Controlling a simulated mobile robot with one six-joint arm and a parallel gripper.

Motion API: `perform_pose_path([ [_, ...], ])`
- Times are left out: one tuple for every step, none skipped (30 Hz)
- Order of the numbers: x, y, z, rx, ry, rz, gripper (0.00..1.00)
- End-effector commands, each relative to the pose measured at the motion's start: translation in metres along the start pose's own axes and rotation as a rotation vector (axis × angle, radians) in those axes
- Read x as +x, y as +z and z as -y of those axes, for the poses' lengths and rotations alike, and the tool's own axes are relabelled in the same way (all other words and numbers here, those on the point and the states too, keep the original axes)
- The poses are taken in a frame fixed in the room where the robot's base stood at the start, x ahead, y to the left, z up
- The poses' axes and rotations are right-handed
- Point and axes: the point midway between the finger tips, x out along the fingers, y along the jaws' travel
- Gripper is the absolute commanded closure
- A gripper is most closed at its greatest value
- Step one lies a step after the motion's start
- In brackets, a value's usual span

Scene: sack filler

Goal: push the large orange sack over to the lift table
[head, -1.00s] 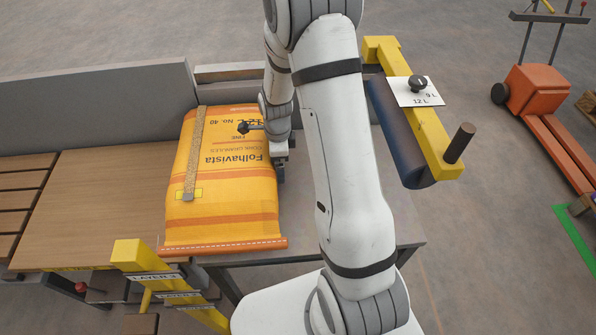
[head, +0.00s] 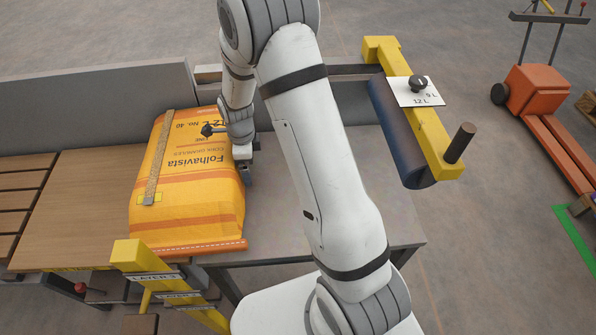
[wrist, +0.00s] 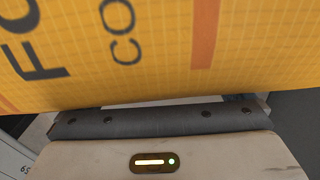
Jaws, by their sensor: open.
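The large orange sack (head: 190,190) lies flat, its printed face up, with a tan strip along it. Its left part is over the wooden deck (head: 70,200) at the left, which appears to be the lift table; its right part is towards the grey table (head: 290,200). The seam is hidden under it. My gripper (head: 243,166) is low at the sack's right side, seemingly against it. Its jaw opening is hidden in the head view. In the wrist view, the sack (wrist: 160,55) fills the top, close against a dark bolted bar.
A grey wall (head: 90,105) runs behind the deck. A yellow layer-marked post (head: 130,255) stands at the front, close to the sack. A yellow arm with a dark roller (head: 405,130) is at the right. The grey table right of my gripper is clear.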

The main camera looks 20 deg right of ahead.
Motion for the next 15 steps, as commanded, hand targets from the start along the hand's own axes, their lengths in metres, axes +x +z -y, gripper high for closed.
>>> perform_pose_path([
  [0.0, 0.0, 0.0, 0.0, 0.0, 0.0, 0.0],
  [0.0, 0.0, 0.0, 0.0, 0.0, 0.0, 0.0],
  [0.0, 0.0, 0.0, 0.0, 0.0, 0.0, 0.0],
  [0.0, 0.0, 0.0, 0.0, 0.0, 0.0, 0.0],
  [0.0, 0.0, 0.0, 0.0, 0.0, 0.0, 0.0],
  [0.0, 0.0, 0.0, 0.0, 0.0, 0.0, 0.0],
  [0.0, 0.001, 0.0, 0.0, 0.0, 0.0, 0.0],
  [0.0, 0.002, 0.0, -0.001, 0.0, 0.0, 0.0],
  [0.0, 0.005, 0.0, -0.001, 0.0, 0.0, 0.0],
  [0.0, 0.008, 0.0, -0.001, 0.0, 0.0, 0.0],
  [0.0, 0.011, 0.0, -0.001, 0.0, 0.0, 0.0],
  [0.0, 0.017, 0.0, -0.002, 0.0, 0.0, 0.0],
  [0.0, 0.02, 0.0, -0.003, -0.001, 0.0, 0.0],
  [0.0, 0.023, 0.0, -0.003, -0.001, 0.0, 0.0],
  [0.0, 0.028, 0.0, -0.002, 0.0, 0.0, 0.0],
])
